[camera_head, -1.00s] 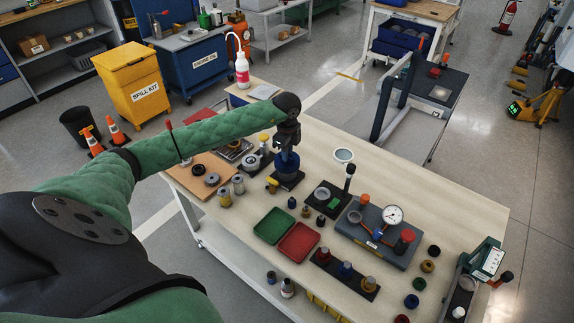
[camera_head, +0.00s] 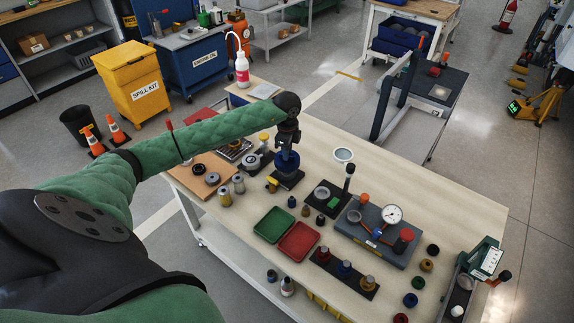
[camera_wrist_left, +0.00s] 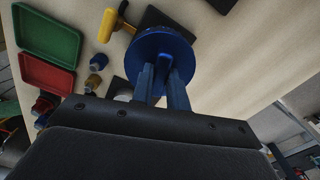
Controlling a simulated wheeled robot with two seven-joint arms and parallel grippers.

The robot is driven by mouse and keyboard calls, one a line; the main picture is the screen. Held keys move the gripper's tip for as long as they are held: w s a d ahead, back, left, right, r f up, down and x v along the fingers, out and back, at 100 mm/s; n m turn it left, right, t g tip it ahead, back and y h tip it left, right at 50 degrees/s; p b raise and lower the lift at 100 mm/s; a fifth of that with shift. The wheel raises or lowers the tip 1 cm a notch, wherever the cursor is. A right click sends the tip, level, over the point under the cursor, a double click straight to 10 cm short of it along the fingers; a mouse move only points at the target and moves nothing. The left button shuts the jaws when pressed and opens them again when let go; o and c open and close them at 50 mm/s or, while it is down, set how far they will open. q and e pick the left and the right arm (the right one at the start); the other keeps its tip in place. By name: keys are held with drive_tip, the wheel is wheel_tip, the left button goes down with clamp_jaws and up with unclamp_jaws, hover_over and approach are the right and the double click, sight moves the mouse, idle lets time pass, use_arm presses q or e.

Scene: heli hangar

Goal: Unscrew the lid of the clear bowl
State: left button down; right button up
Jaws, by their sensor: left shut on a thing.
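A round blue lid (camera_head: 288,163) sits above a dark base plate (camera_head: 290,183) near the table's left rear. It also shows from above in the left wrist view as a blue disc (camera_wrist_left: 150,46). My left gripper (camera_head: 287,150) points straight down onto it. In the left wrist view its two blue fingers (camera_wrist_left: 163,78) are shut on the raised middle part of the lid. The clear bowl itself cannot be made out; the lid and gripper hide what is below. My right gripper is in neither view.
A yellow-handled tool (camera_head: 272,184) lies close to the lid. A green tray (camera_head: 273,224) and a red tray (camera_head: 298,242) lie in front. A gauge fixture (camera_head: 385,236) stands to the right.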

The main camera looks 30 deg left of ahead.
use_arm(q)
drive_tip(key=shift+r+p, duration=0.6)
drive_tip(key=shift+r, duration=0.9)
drive_tip(key=shift+r+p, duration=0.5)
drive_tip(key=shift+r, duration=0.9)
